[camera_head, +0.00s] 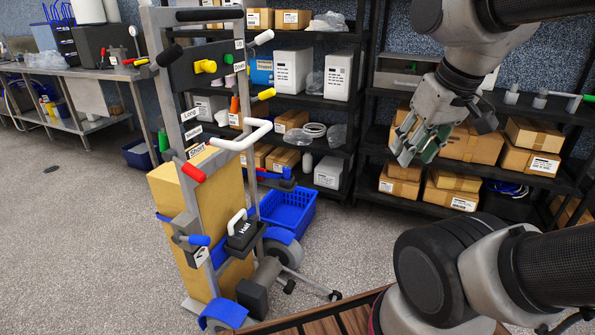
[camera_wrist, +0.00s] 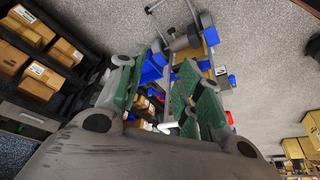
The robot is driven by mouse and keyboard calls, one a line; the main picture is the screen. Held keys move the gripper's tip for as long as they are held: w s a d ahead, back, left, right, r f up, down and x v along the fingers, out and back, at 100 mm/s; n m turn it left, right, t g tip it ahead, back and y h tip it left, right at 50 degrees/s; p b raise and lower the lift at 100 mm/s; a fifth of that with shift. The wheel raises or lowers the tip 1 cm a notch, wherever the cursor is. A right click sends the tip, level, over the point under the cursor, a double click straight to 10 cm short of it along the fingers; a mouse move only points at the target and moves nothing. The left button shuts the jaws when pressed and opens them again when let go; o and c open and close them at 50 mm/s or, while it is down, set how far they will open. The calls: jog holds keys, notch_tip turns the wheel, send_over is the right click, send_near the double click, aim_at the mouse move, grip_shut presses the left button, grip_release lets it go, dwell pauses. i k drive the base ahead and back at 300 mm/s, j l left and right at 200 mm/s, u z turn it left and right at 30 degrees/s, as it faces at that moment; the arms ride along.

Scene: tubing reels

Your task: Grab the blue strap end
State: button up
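My gripper (camera_head: 418,158) is at the upper right of the head view, in front of the shelves and well apart from the cart. Its green-padded fingers stand apart with nothing between them; the wrist view also shows the open gripper (camera_wrist: 160,68). A metal cart (camera_head: 178,110) stands left of centre, carrying a tall cardboard box (camera_head: 215,195). A short piece of blue strap (camera_head: 163,217) shows at the box's left side. Whether this is its loose end I cannot tell; the rest is hidden by the box and frame. In the wrist view the strap cannot be made out clearly.
A blue crate (camera_head: 288,212) is on the floor behind the cart. The cart has blue wheel covers (camera_head: 224,313) and several coloured handles. Shelves with boxes (camera_head: 472,145) line the back. A wooden slatted surface (camera_head: 340,318) is at the bottom. Floor left of the cart is clear.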

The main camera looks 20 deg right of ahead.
aim_at(286, 170)
jog(key=i+l+u, duration=0.1)
jog(key=i+l, duration=0.75)
jog(key=i, duration=0.6)
